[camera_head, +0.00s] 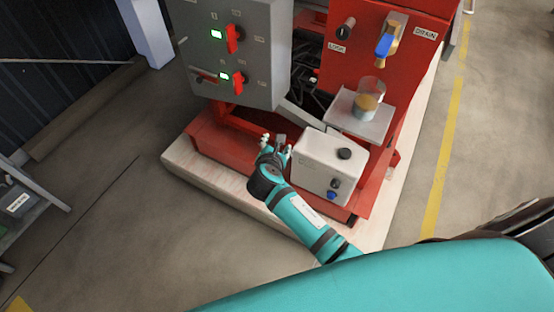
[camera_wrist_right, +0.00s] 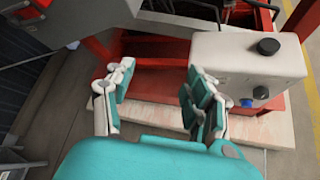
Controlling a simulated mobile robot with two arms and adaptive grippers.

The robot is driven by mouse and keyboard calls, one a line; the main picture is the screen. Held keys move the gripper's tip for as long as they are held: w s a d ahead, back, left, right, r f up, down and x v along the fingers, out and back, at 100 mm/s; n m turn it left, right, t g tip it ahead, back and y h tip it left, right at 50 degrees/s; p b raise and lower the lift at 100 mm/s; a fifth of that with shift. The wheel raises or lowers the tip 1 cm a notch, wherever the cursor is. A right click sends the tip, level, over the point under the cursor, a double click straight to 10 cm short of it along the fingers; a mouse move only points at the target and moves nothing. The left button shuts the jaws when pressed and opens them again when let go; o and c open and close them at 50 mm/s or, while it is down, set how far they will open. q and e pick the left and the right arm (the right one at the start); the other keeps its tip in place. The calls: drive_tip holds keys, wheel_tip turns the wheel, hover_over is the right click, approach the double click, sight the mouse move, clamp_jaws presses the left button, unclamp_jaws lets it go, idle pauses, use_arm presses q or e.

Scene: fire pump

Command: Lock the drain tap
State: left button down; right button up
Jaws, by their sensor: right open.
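The drain tap (camera_head: 385,46) is on the red panel (camera_head: 365,75) at the upper right of the head view. It has a blue handle and a brass-coloured body, beside a label reading roughly "DRAIN". A black knob (camera_head: 346,28) sits to its left, above a label that seems to read "LOCK". My right gripper (camera_head: 275,143) is open and empty, low in front of the red base and left of the white box, well below the tap. Its spread fingers also show in the wrist view (camera_wrist_right: 160,85), where the tap is not visible. My left gripper is not in view.
The white box (camera_head: 322,165) with black knobs stands close right of my right gripper. A grey control box (camera_head: 225,60) with red switches is at upper left.

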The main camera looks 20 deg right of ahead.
drive_tip(key=shift+m+g+y, duration=0.5)
drive_tip(key=shift+m+g, duration=0.1)
drive_tip(key=shift+m, duration=0.1)
drive_tip(key=shift+s+a+f+p, duration=0.1)
drive_tip(key=shift+s+f, duration=0.25)
drive_tip(key=shift+f, duration=0.55)
drive_tip(key=shift+s+d+f+p, duration=0.15)
drive_tip(key=shift+s+f, duration=0.25)
drive_tip(key=shift+f, duration=0.5)
drive_tip(key=shift+s+a+f+p, duration=0.15)
drive_tip(key=shift+s+f, duration=0.2)
drive_tip(key=shift+f, duration=0.55)
